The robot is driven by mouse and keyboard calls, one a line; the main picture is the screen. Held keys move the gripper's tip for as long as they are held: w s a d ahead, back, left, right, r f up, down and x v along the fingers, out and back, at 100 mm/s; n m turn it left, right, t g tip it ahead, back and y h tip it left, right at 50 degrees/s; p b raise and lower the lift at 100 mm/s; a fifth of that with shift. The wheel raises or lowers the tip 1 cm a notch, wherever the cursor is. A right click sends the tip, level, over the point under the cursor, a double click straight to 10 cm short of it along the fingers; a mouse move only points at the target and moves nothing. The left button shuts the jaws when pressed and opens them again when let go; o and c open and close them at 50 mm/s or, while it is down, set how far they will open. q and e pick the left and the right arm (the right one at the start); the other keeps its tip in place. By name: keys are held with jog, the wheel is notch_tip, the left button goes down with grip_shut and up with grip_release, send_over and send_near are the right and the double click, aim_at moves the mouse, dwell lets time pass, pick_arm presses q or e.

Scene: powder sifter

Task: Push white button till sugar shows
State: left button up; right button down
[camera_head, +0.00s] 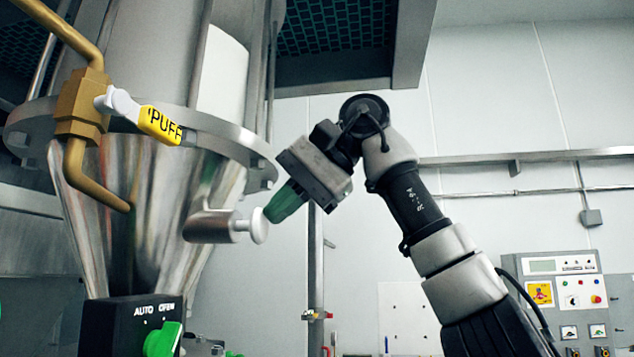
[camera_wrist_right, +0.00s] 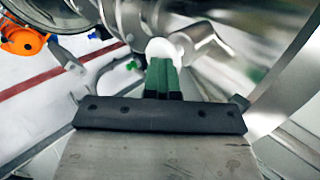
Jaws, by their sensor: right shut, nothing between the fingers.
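The white button (camera_head: 258,226) is a round knob on the end of a short metal cylinder (camera_head: 208,226) that sticks out from the steel cone of the sifter. My right gripper (camera_head: 268,213) has green fingers, shut and empty, with their tips at the button's right side. They look to be touching it or very close. In the right wrist view the white button (camera_wrist_right: 164,50) sits just beyond the tips of the green fingers (camera_wrist_right: 160,62), which partly cover it. No sugar is visible in either view. My left gripper is not in view.
A brass pipe with a yellow "PUFF" handle (camera_head: 158,125) is at the upper left. A black box (camera_head: 125,312) with a green AUTO/OPEN knob (camera_head: 162,340) is below the cone. A control panel (camera_head: 565,295) stands at the lower right. A metal flange (camera_head: 225,140) rings the cone above the button.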

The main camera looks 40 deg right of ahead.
jog(key=v, duration=0.8)
jog(key=shift+s, duration=0.4)
jog(key=shift+w+d+r, duration=0.1)
jog(key=shift+d, duration=0.1)
dwell(1.3)
